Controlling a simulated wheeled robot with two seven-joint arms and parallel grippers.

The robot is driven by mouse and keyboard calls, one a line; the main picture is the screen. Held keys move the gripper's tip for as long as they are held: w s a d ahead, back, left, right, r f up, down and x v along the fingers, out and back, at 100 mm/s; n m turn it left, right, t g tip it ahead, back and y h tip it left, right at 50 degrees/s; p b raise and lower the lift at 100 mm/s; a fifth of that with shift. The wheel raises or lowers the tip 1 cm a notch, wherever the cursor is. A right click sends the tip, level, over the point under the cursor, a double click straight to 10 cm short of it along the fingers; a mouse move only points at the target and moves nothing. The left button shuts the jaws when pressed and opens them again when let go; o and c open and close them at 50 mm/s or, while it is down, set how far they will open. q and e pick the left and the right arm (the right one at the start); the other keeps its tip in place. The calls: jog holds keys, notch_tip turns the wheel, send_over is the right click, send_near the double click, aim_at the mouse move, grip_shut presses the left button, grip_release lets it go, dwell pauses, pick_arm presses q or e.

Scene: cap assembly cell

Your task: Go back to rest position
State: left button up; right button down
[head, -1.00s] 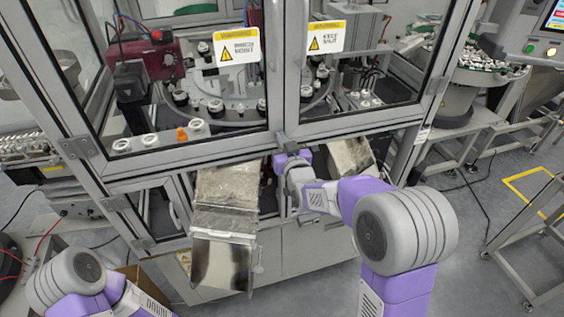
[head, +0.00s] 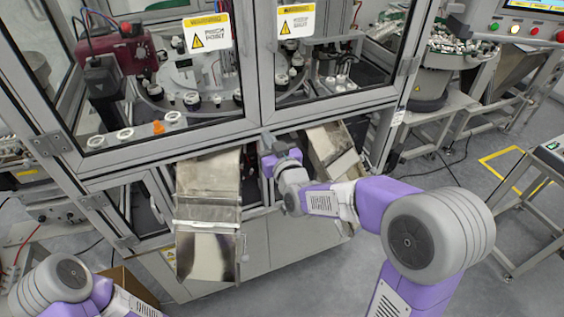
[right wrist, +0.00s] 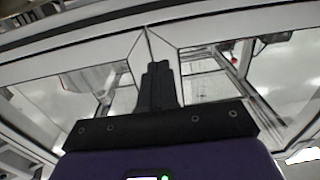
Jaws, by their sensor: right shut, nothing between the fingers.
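My right gripper (head: 267,142) is small and partly hidden by its own wrist in the head view. It is in front of the machine, between the two metal chutes, near the lower frame beam. In the right wrist view its dark fingers (right wrist: 157,84) are together with nothing held, pointing toward the machine's frame and glass panels. I cannot tell whether the fingers touch the frame. My left arm shows only at the bottom left of the head view; its gripper is out of the frame.
The left metal chute (head: 208,190) and right metal chute (head: 332,150) stick out on either side of my right wrist. The glass-doored machine (head: 150,148) stands straight ahead. A bowl feeder (head: 432,85) and a metal stand (head: 515,222) are at the right. Grey floor shows between them.

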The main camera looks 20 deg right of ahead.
jog(key=s, duration=0.7)
jog(key=s+a+f+g, duration=0.15)
jog(key=f+g, duration=0.35)
jog(key=f, duration=0.9)
jog(key=s+a+f+g, duration=0.15)
jog(key=f+g, duration=0.25)
jog(key=f, duration=1)
jog(key=s+a+f+m+g+y, duration=0.1)
jog(key=s+f+g, duration=0.3)
jog(key=s+f, duration=0.4)
jog(key=s+a+f+m+g+y, duration=0.2)
jog(key=s+a+f+g, duration=0.2)
jog(key=s+f, duration=0.5)
jog(key=shift+s+a, duration=0.3)
jog(key=shift+s, duration=0.5)
